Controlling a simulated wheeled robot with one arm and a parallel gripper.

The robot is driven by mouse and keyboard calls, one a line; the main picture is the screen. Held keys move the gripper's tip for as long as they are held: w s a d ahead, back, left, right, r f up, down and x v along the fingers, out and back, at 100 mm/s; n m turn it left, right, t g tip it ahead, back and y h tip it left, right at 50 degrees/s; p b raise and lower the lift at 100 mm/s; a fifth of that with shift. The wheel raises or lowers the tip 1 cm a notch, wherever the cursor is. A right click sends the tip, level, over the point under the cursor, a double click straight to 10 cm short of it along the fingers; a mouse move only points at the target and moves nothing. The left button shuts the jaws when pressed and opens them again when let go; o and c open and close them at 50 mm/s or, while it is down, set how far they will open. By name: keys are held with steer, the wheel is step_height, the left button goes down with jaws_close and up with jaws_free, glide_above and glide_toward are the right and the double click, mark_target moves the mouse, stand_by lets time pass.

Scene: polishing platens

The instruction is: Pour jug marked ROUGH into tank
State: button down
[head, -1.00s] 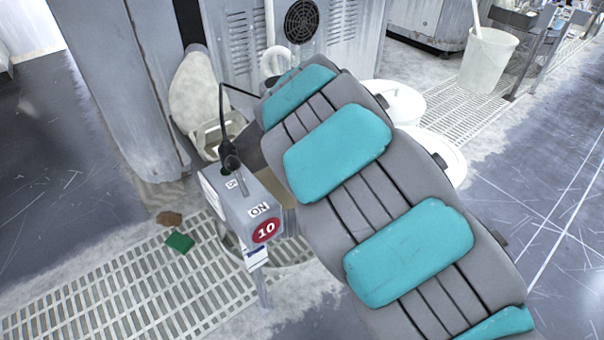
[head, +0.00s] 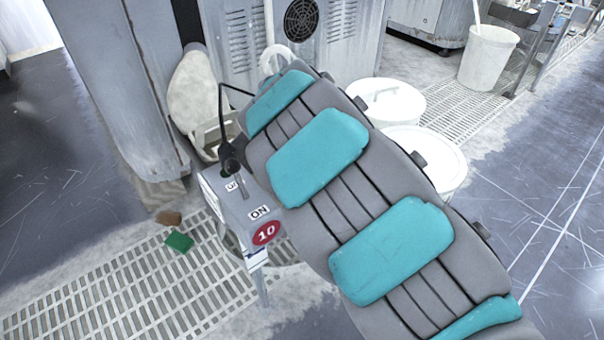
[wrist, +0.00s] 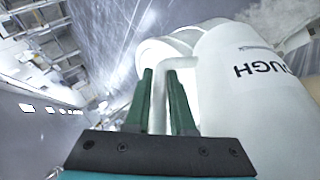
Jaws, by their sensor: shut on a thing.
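The white jug (wrist: 250,95) fills the right of the wrist view, with the dark letters "OUGH" on its side, upside down and cut off. My gripper (wrist: 165,90) has its green fingers on either side of the jug's pale handle (wrist: 159,95), shut on it. In the head view my grey and teal arm hides the gripper and most of what lies behind it. A white rounded piece (head: 272,58) shows at the arm's far end; I cannot tell if it is the jug. No tank can be made out for certain.
A grey control box (head: 238,210) marked ON and 10 stands left of my arm. A pale open container (head: 205,138) is behind it. White lidded tubs (head: 395,100) stand right of the arm. A green block (head: 179,241) lies on the floor grating.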

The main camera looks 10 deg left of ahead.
steer(key=shift+a+r+h+p, duration=0.65)
steer(key=shift+r+h, duration=0.15)
steer(key=shift+h, duration=0.2)
stand_by(1.6)
